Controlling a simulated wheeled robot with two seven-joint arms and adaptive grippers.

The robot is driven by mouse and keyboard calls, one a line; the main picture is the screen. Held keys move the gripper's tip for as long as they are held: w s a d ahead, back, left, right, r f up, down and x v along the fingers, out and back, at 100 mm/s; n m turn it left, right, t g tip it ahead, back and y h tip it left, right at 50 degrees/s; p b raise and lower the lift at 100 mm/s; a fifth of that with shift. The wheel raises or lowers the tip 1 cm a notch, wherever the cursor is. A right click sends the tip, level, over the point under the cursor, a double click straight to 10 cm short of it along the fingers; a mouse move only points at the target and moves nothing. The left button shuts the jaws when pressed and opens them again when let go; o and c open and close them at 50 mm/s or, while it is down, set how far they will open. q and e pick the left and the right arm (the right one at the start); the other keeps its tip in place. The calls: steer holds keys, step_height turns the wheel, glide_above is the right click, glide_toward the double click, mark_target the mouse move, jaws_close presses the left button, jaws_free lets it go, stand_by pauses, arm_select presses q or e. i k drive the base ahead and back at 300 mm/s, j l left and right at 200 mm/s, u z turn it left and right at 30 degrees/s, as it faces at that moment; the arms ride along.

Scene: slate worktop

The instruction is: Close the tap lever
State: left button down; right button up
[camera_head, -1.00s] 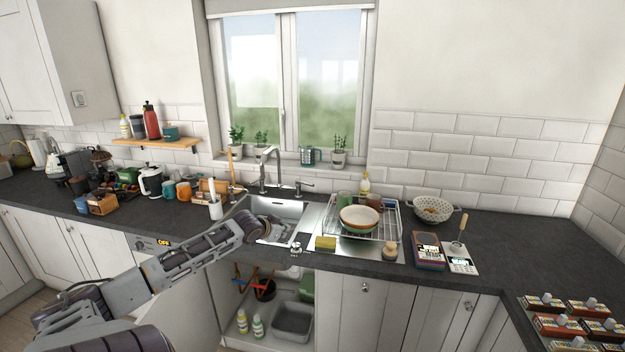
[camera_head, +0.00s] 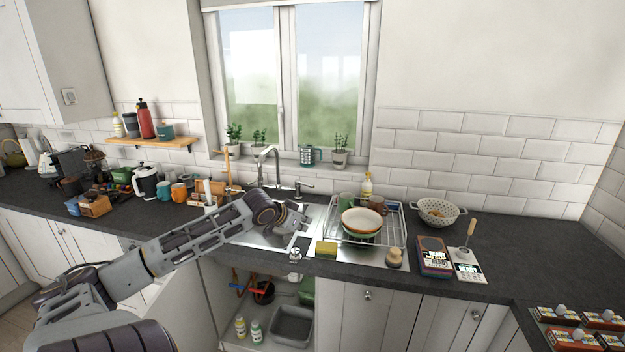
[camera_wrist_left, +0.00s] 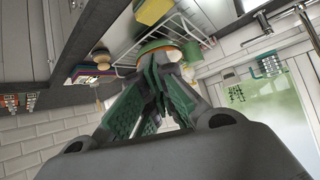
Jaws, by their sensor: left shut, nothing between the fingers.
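The chrome tap (camera_head: 268,158) stands behind the sink with its spout curving up and over. A small lever cannot be made out clearly at its base. The sink (camera_head: 262,239) is largely covered by my left arm. My left gripper (camera_head: 296,222) is over the right part of the sink, in front of and to the right of the tap, apart from it. In the left wrist view its fingers (camera_wrist_left: 158,92) are shut and empty, and the chrome tap (camera_wrist_left: 268,62) is at upper right. My right gripper is not in view.
A dish rack (camera_head: 392,226) with bowls (camera_head: 361,221) stands close right of my left gripper. A soap dispenser (camera_head: 302,188) is beside the tap. A yellow sponge (camera_head: 326,249) and a brush (camera_head: 394,258) lie in front. The worktop (camera_head: 510,242) at right has free room.

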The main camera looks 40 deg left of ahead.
mark_target(298, 182)
steer(key=i+j, duration=0.45)
steer(key=j, duration=0.15)
steer(key=i+j, duration=0.4)
steer(key=j, duration=0.2)
steer(key=i+j, duration=0.45)
steer(key=j, duration=0.15)
